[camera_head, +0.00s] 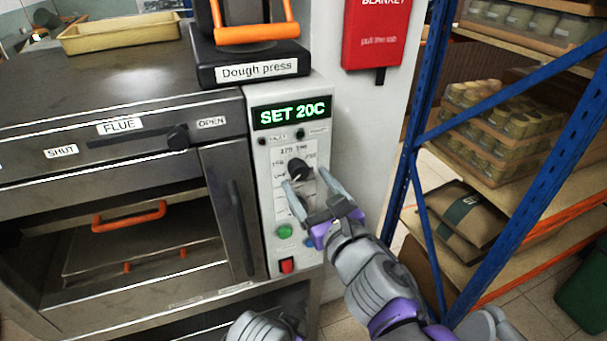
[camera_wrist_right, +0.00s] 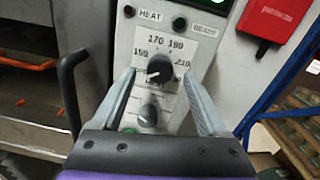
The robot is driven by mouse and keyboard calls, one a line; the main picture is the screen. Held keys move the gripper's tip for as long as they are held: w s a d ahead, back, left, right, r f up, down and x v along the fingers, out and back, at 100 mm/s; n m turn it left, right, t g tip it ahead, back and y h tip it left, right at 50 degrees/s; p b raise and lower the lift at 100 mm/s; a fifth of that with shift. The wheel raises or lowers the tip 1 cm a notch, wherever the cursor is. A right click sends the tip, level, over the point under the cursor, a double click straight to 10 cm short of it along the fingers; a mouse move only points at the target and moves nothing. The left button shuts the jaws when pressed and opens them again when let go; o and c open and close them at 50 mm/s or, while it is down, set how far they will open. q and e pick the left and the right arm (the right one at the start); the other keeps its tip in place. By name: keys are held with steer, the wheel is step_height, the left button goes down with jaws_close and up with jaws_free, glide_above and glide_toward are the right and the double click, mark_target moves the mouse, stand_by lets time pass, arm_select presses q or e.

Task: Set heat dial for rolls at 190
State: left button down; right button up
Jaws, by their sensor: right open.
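The heat dial (camera_head: 300,170) is a black knob on the pale control panel (camera_head: 262,210) of the oven. In the right wrist view the heat dial (camera_wrist_right: 160,67) has printed numbers around it, with 170 and 190 above. A pale mark on the knob seems to face lower left, below 150. The green display (camera_head: 291,113) reads SET 20C. My right gripper (camera_head: 306,178) is open, with its fingers on either side of the dial; it also shows in the right wrist view (camera_wrist_right: 160,75). I cannot tell whether they touch the knob. My left gripper is out of view.
A second, grey knob (camera_wrist_right: 150,113) sits below the dial. A green button (camera_head: 284,231) and red switch (camera_head: 287,265) are lower down. The oven door handle (camera_head: 240,225) stands left of the panel. A blue-framed rack (camera_head: 408,150) stands to the right.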

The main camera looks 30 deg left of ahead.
mark_target(298, 169)
steer(key=shift+x, duration=1.5)
steer(key=shift+d, duration=0.1)
jaws_close()
